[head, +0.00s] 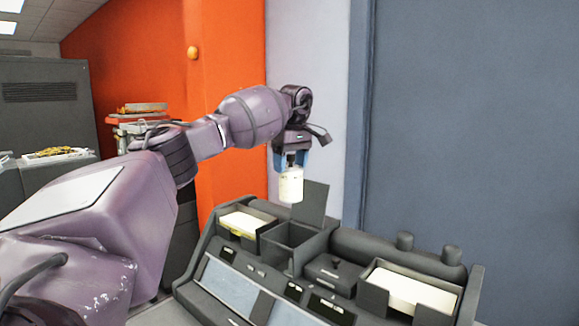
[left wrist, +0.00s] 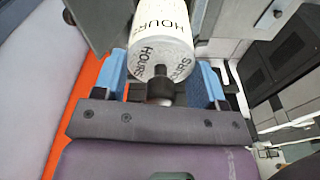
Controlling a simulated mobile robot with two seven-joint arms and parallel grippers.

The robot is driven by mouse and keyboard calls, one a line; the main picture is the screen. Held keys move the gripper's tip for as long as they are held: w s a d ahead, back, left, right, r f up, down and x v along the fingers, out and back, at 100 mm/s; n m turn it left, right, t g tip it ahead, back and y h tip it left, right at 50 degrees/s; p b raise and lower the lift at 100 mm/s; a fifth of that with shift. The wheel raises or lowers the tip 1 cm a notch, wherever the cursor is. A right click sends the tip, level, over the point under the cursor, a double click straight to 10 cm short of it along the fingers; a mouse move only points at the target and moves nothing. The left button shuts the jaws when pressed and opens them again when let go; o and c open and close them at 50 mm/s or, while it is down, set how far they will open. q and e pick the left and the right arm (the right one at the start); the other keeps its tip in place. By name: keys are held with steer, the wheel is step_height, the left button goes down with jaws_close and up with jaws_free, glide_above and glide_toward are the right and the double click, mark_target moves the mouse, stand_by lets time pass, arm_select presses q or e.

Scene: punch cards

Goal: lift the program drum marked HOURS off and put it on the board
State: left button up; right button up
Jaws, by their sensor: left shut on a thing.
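The program drum (head: 291,186) is a white cylinder. In the left wrist view the drum (left wrist: 160,45) shows the word HOURS printed several times around it. My left gripper (head: 290,160) is shut on the drum's upper end, and its blue fingers also show in the left wrist view (left wrist: 165,85). In the head view the drum hangs upright above the dark machine, over the open square compartment (head: 290,235) with its raised lid. I cannot tell the exact gap below it. I cannot make out the board for certain. My right gripper is not in view.
The dark machine (head: 460,300) has a left tray of cream cards (head: 243,221) and a right tray of cards (head: 412,290). The raised lid (head: 312,203) stands close to the drum's right. An orange wall (head: 225,100) is behind.

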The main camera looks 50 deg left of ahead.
arm_select(q)
steer(key=shift+r+p, duration=0.75)
steer(key=shift+r, duration=1.75)
steer(key=shift+r+p, duration=1.2)
steer(key=shift+r, duration=1.7)
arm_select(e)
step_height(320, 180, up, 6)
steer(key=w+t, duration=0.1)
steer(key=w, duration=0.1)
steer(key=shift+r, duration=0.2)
arm_select(q)
steer(key=shift+f, duration=0.1)
